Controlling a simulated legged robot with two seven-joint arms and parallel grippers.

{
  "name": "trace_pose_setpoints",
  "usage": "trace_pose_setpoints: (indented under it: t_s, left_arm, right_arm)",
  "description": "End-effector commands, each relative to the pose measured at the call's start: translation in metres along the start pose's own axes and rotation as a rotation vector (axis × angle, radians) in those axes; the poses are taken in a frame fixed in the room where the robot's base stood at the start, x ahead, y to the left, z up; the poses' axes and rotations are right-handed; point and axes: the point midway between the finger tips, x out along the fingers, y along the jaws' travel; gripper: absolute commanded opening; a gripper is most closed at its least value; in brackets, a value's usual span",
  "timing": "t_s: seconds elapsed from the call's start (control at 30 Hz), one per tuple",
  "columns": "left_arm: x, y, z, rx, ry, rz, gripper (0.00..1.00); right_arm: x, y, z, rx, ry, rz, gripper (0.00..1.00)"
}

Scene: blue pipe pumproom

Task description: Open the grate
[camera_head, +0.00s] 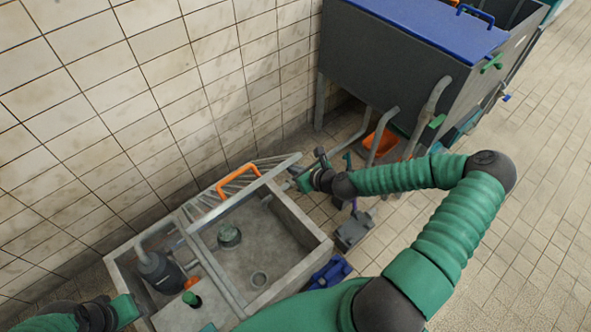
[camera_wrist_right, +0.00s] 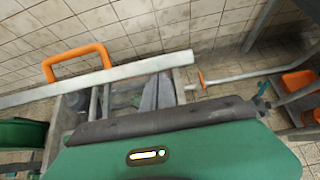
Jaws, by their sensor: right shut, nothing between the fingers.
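The grate (camera_head: 248,190) is a pale metal frame with slanting bars and an orange handle (camera_head: 237,181). It stands tilted up along the wall side of the concrete basin (camera_head: 318,237), whose inside is uncovered. My right gripper (camera_head: 303,180) is shut and empty, near the right end of the grate's pale edge; I cannot tell whether it touches. In the right wrist view, the grate's edge bar (camera_wrist_right: 120,75) and orange handle (camera_wrist_right: 75,60) show beyond my green gripper. My left gripper (camera_head: 127,308) is at the lower left, by the basin's near-left corner, its fingers unclear.
A dark pump (camera_head: 160,271) sits in the basin's left compartment. A grey tank (camera_head: 395,65) with a blue lid and bent pipes stands at the back right. An orange bin (camera_head: 380,143) lies beneath it.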

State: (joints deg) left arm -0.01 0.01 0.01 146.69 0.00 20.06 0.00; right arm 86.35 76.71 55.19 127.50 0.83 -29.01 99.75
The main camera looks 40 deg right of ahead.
Motion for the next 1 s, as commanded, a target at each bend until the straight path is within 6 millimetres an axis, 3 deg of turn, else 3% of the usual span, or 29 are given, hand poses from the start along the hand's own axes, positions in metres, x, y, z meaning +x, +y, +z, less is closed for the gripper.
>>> trace_pose_setpoints:
  t_s: [0.03,0.3,0.7,0.83,1.0]
  left_arm:
    - [-0.016,0.0,-0.004,0.0,0.0,0.0,0.36]
    - [-0.085,0.0,-0.02,0.0,0.001,0.0,0.36]
    - [-0.128,0.0,-0.03,0.0,0.001,0.0,0.36]
    - [-0.133,0.0,-0.031,0.0,0.001,0.0,0.36]
    - [-0.134,0.0,-0.032,0.0,0.0,0.0,0.36]
  right_arm:
    - [-0.003,0.001,0.014,-0.005,0.012,0.002,0.0]
    - [0.011,0.0,0.082,-0.01,0.111,-0.002,0.0]
    - [0.064,0.001,0.181,-0.004,0.13,-0.002,0.0]
    - [0.075,0.001,0.2,-0.002,0.124,-0.002,0.0]
    - [0.08,0.001,0.207,-0.001,0.119,-0.001,0.0]
